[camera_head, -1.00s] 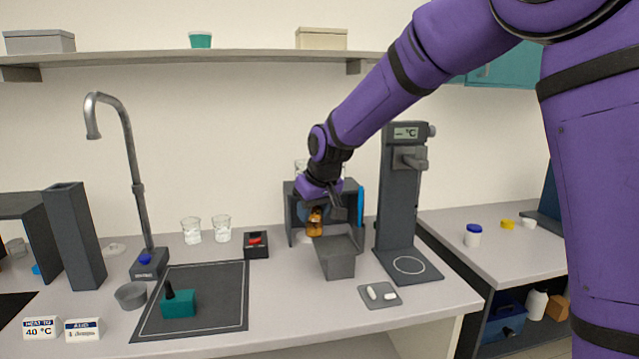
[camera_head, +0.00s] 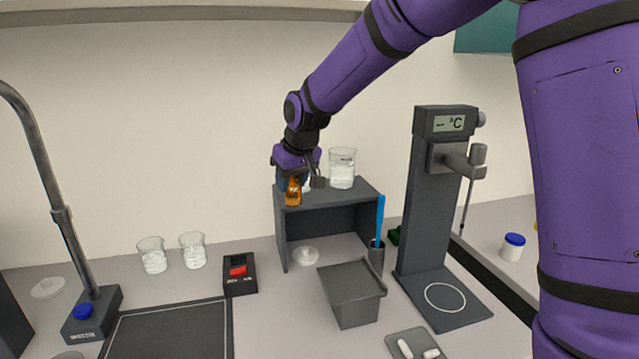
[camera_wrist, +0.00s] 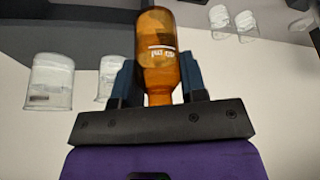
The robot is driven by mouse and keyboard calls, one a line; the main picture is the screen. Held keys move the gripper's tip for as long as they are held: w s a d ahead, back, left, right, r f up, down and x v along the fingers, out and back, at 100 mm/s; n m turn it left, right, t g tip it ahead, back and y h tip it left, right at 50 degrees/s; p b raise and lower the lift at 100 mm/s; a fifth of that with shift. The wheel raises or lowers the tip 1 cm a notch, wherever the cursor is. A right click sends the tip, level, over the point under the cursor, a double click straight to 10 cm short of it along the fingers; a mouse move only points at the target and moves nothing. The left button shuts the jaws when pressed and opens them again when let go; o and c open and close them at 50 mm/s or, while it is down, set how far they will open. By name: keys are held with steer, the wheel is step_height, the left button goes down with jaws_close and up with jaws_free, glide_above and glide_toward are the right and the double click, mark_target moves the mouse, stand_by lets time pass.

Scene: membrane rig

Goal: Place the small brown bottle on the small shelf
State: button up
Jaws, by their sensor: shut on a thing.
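The small brown bottle (camera_head: 293,192) is amber glass. In the wrist view the bottle (camera_wrist: 158,55) sits between the two dark fingers, its neck toward the palm. My gripper (camera_head: 297,181) is shut on it. The small shelf (camera_head: 338,193) is a dark grey open-fronted box on the counter. In the head view the bottle appears at the shelf's left end, overlapping its front top edge. Whether its base touches the shelf top I cannot tell.
A beaker (camera_head: 342,168) stands on the shelf top to the right of my gripper. A white dish (camera_head: 305,256) lies inside the shelf. A grey bin (camera_head: 352,292) and a blue rod in a holder (camera_head: 377,255) stand in front. A tall stand (camera_head: 437,210) is at right.

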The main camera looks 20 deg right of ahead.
steer(key=w+d, duration=0.3)
steer(key=w, duration=0.1)
steer(key=w+d+f, duration=0.1)
steer(key=w+d, duration=0.6)
steer(key=w, duration=0.1)
steer(key=shift+d+f, duration=0.15)
steer(key=shift+f, duration=0.05)
steer(key=shift+w+d+f, duration=0.1)
steer(key=shift+f, duration=0.8)
steer(key=shift+w+d+f, duration=0.1)
steer(key=shift+f, duration=0.8)
steer(key=shift+f, duration=0.1)
steer(key=o, duration=0.9)
steer(key=shift+o, duration=0.2)
steer(key=v, duration=1.2)
steer(key=shift+s, duration=0.15)
